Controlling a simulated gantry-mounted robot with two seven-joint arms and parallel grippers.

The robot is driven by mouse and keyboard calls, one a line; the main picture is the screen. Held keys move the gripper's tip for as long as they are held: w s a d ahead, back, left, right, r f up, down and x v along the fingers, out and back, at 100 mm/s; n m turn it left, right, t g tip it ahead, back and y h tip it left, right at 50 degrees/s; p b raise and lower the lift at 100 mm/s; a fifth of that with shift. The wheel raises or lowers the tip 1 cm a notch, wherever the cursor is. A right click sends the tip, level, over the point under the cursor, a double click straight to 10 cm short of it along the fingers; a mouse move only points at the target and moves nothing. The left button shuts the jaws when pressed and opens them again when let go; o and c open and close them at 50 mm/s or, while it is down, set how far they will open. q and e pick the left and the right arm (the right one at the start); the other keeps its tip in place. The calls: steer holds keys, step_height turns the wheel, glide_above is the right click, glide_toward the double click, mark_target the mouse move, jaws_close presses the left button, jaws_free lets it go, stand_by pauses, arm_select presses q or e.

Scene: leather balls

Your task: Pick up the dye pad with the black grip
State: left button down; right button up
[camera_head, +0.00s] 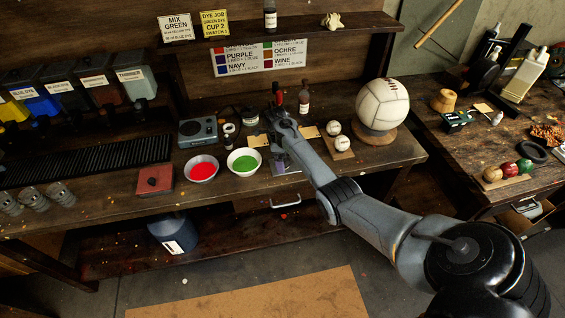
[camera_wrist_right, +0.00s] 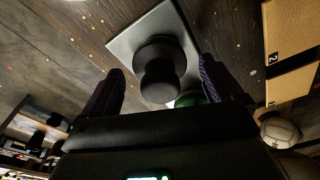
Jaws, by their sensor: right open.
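The dye pad is a grey square plate (camera_wrist_right: 150,24) with a black round grip (camera_wrist_right: 160,68) standing on it, in the right wrist view. My right gripper (camera_wrist_right: 160,75) is open, with one dark finger on each side of the grip. Whether either finger touches the grip cannot be told. In the head view my right gripper (camera_head: 281,150) is over the bench just right of the green bowl, and the pad's pale plate (camera_head: 286,168) shows partly below it. The arm and gripper hide the grip there. My left gripper is not in view.
A bowl of green dye (camera_head: 244,161) and a bowl of red dye (camera_head: 201,168) stand left of the gripper. A red square block (camera_head: 154,180) is further left. Two small white balls (camera_head: 341,142) and a large stitched ball (camera_head: 382,103) stand to the right. A shelf (camera_head: 290,27) overhangs the back.

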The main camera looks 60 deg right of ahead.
steer(key=shift+f, duration=0.55)
steer(key=c, duration=1.2)
steer(key=shift+c, duration=0.2)
steer(key=shift+r, duration=0.15)
steer(key=shift+r, duration=0.45)
steer(key=r, duration=0.1)
steer(key=r+p, duration=0.1)
steer(key=r, duration=0.1)
steer(key=shift+s+d+r, duration=0.15)
steer(key=shift+s+r, duration=0.1)
steer(key=shift+s, duration=0.1)
steer(key=s+d+r+p, duration=0.1)
steer(key=s+d+r, duration=0.2)
steer(key=s+r, duration=0.3)
steer(key=shift+s+r, duration=0.2)
steer(key=shift+s, duration=2.05)
